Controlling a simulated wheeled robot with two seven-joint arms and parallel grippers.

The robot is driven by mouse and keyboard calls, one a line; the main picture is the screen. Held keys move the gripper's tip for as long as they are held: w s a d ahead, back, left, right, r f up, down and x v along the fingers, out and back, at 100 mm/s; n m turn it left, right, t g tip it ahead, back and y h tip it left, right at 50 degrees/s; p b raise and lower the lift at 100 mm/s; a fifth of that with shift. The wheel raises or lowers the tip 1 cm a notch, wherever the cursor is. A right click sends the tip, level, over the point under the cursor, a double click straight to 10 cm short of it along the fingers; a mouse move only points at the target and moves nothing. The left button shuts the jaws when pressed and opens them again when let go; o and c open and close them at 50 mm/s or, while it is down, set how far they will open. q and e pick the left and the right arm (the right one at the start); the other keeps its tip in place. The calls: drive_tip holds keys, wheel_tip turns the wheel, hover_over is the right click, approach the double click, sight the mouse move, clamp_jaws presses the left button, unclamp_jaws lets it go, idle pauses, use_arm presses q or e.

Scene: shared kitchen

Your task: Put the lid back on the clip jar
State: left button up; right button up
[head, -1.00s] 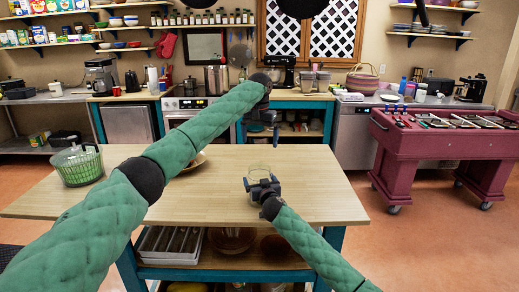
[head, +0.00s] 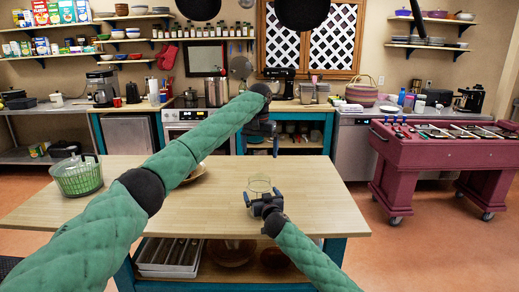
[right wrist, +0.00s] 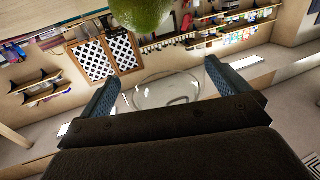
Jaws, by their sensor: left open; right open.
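A clear glass jar (head: 258,184) stands on the wooden table in the head view, near the middle. My right gripper (head: 262,202) is open at its near side, low over the table. In the right wrist view clear curved glass (right wrist: 168,91) shows between and beyond the spread fingers. I cannot tell whether they touch it. My left gripper (head: 275,143) is open and points down above the table's far edge, with nothing visible in it. I cannot make out a separate lid.
The wooden table (head: 318,215) has free room right of the jar. A green basket-like container (head: 77,180) stands at its left end. A plate or bowl (head: 196,174) is partly hidden behind my left arm. A rounded green thing (right wrist: 141,12) shows in the right wrist view; I cannot tell what.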

use_arm(q)
drive_tip(key=shift+f+b, duration=0.65)
drive_tip(key=shift+f, duration=0.15)
use_arm(e)
drive_tip(key=shift+v, duration=2.7)
use_arm(q)
drive_tip(key=shift+d, duration=0.1)
